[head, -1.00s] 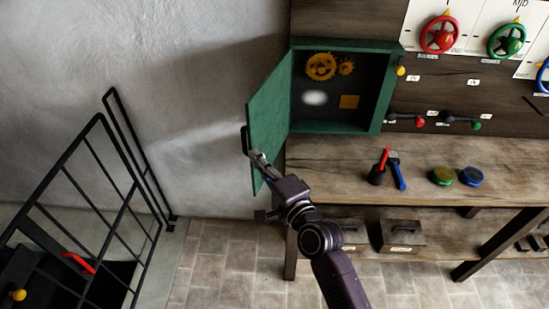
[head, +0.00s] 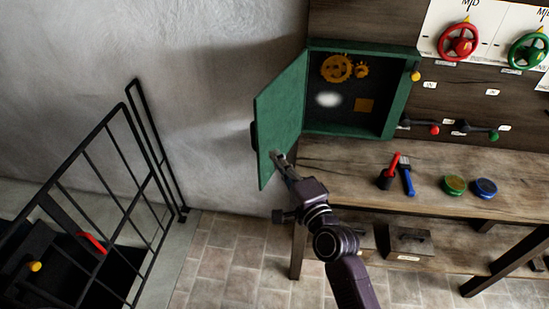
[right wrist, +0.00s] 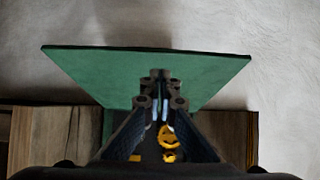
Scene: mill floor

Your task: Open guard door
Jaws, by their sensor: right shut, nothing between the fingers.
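The green guard door (head: 283,108) stands swung open to the left of its green cabinet (head: 398,110). The cabinet's inside shows orange gears (head: 336,68) and an orange square. A dark handle (head: 254,136) sits at the door's free edge, partly seen. My right gripper (head: 277,157) is shut and empty, its tips overlapping the lower inner face of the door; contact cannot be told. In the right wrist view the door (right wrist: 200,72) spans the picture behind the closed fingers (right wrist: 160,78). My left gripper is not in view.
A wooden workbench (head: 340,157) below the cabinet holds red and blue tools (head: 407,178) and two round tins (head: 454,185). Red and green handwheels (head: 459,42) are at upper right. A black railing (head: 150,150) stands at left. Plaster wall lies behind the door.

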